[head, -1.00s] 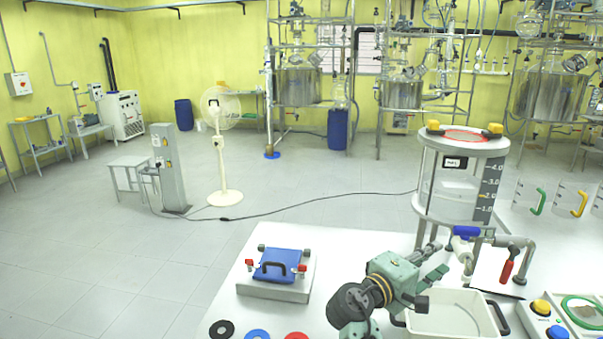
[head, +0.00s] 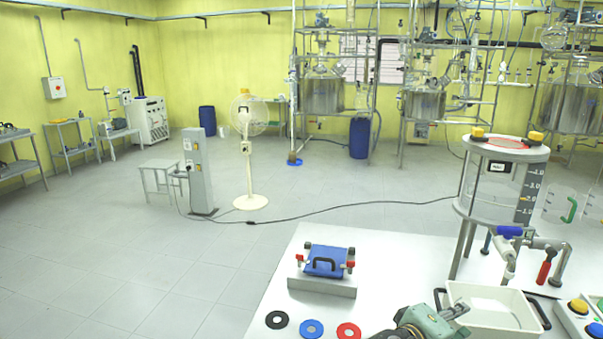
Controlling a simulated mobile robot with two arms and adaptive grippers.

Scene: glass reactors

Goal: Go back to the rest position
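The white table (head: 400,262) carries a blue clamped block with a black handle (head: 325,260), black, blue and red rings (head: 311,328), and a glass vessel on a stand (head: 497,188). Button boxes (head: 578,306) stand at the right.

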